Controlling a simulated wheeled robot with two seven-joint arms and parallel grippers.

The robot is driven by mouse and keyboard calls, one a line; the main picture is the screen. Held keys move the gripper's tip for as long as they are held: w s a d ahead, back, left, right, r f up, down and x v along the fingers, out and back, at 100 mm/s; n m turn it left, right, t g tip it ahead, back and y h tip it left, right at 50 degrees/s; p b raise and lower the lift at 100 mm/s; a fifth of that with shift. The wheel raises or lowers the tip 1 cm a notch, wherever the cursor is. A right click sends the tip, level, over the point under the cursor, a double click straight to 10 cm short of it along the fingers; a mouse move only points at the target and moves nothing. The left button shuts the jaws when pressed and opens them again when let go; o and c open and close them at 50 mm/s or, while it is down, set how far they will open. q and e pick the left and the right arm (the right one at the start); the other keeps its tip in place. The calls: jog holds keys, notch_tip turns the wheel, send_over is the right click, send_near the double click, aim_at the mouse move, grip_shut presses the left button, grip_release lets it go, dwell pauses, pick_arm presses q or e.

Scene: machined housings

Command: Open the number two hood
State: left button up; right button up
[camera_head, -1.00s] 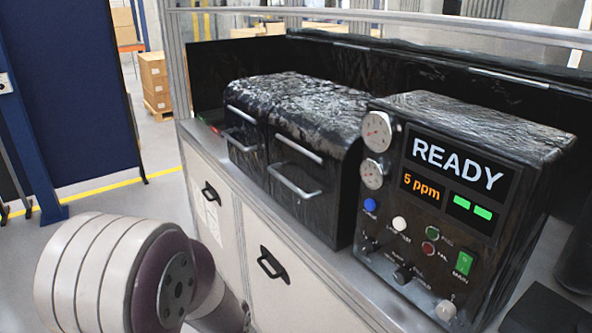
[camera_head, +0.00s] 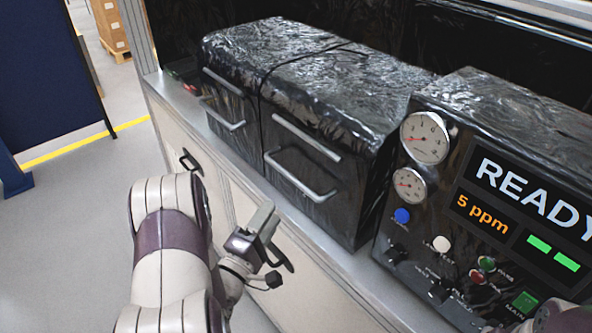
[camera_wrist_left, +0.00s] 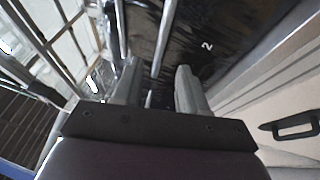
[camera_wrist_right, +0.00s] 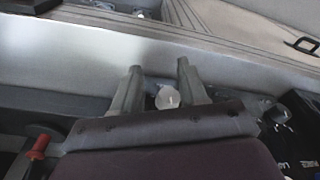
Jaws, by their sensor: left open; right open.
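Two black, glossy hoods stand side by side on the bench, a left one (camera_head: 250,50) and a right one (camera_head: 340,90). Each has an upper and a lower silver bar handle; the right hood's lower handle (camera_head: 298,180) is the nearest. A white "2" shows on a black face (camera_wrist_left: 207,46) in the left wrist view; no number is readable in the head view. My left gripper (camera_head: 258,228) is open, below and in front of the right hood. Its fingers (camera_wrist_left: 157,88) point toward silver bars (camera_wrist_left: 165,35), apparently not gripping.
A black control box (camera_head: 490,150) with gauges, a READY screen and knobs stands right of the hoods. The bench front has drawers with black handles (camera_head: 190,162). A pale round knob (camera_wrist_right: 167,98) shows between my right fingers. Open floor lies left.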

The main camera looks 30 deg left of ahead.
aim_at(293, 175)
pick_arm(q)
jog(key=w+p, duration=0.1)
jog(key=w, duration=0.2)
jog(key=w+r+p, duration=0.1)
jog(key=w, duration=0.3)
jog(key=w+p, duration=0.1)
jog(key=w, duration=0.3)
jog(key=shift+w+a+r, duration=0.2)
jog(key=shift+a+r, duration=0.1)
jog(key=shift+r, duration=0.05)
jog(key=shift+w+d+r, duration=0.1)
jog(key=shift+d+r, duration=0.1)
jog(key=shift+d, duration=0.1)
jog(key=shift+w+a+f, duration=0.25)
jog(key=shift+w+a, duration=0.05)
jog(key=shift+w, duration=0.05)
grip_shut()
